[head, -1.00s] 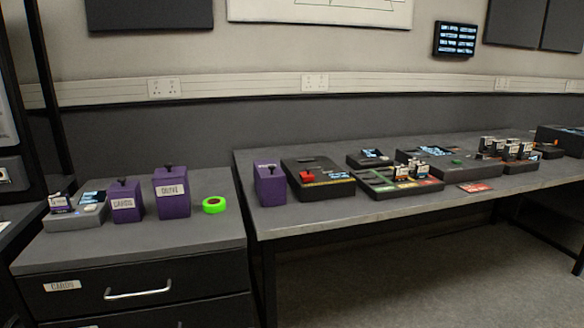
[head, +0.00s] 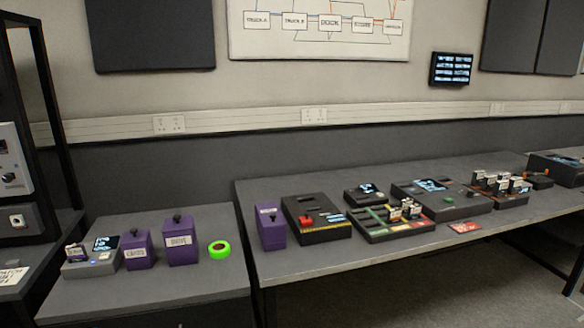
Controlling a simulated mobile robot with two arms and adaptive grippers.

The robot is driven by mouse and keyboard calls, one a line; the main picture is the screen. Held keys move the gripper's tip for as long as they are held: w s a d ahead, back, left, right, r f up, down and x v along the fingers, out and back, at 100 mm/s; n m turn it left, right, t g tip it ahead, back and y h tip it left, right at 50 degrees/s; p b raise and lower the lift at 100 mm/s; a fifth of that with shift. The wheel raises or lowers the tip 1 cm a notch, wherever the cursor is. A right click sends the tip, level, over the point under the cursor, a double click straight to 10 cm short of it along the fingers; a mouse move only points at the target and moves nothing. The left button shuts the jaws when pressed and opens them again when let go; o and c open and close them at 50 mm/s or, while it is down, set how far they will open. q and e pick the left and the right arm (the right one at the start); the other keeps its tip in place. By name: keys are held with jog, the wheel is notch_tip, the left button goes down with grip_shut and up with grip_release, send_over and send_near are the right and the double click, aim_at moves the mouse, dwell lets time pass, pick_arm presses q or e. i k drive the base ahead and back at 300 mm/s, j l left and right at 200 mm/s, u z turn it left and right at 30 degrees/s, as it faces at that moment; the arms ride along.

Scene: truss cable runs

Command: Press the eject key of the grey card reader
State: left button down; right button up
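The grey card reader (head: 92,258) sits at the left on top of the drawer cabinet. It has a small dark screen (head: 106,243) with light text, and a white-and-purple card (head: 75,252) stands at its left side. A small pale key (head: 104,256) shows on its top near the right; I cannot read any label on it. Neither of my grippers is in view.
The long table (head: 330,263) holds a purple box (head: 270,227), a black unit with a red part (head: 318,219) and several other devices.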

aim_at(104, 257)
jog(key=u, duration=1.25)
